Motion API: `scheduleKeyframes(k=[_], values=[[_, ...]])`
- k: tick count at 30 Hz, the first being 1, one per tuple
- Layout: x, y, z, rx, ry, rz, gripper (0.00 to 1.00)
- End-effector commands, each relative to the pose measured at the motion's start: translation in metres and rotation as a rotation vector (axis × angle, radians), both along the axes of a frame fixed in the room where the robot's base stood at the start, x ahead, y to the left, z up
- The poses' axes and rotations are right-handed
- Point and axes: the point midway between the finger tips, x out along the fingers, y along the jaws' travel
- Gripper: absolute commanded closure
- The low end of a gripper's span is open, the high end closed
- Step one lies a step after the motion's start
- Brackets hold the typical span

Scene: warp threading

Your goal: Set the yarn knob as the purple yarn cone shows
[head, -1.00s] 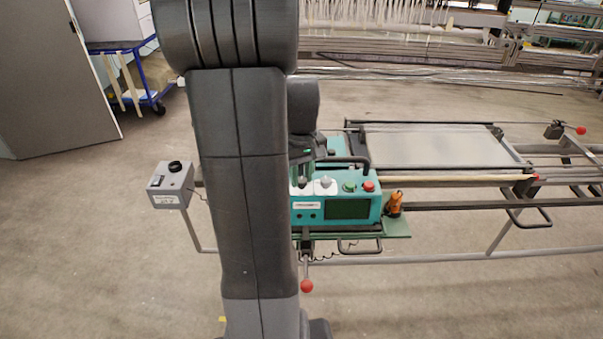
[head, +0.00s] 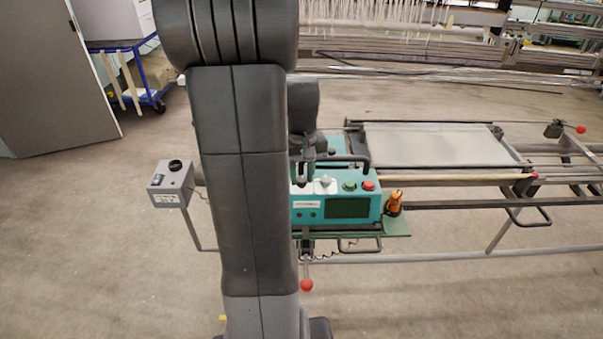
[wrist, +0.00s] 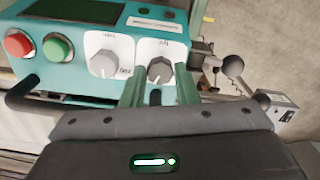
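The teal control box (head: 335,210) carries two knobs on white plates. In the wrist view, upside down, these are a light grey knob (wrist: 104,63) and a darker knob (wrist: 159,70). The lettering is too small to tell which is the yarn knob. My gripper (wrist: 160,82) has its two green fingers apart, one on each side of the darker knob, with small gaps visible; touch cannot be told. In the head view, my gripper (head: 304,168) is over the left knob, partly hidden by my arm. No purple yarn cone shows in either view.
Green (head: 349,186) and red (head: 369,185) buttons sit right of the knobs. An orange tool (head: 394,203) stands beside the box. A black handle (head: 350,160) rises behind it. A grey switch box (head: 170,184) stands left.

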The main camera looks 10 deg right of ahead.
Motion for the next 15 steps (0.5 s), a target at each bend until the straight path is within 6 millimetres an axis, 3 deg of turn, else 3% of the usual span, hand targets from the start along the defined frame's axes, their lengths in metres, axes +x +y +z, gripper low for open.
scheduleKeyframes(k=[10,15], values=[[0.0,0.0,0.002,0.0,-0.001,0.0,0.65],[0.001,0.0,0.019,-0.001,-0.004,0.0,0.65]])
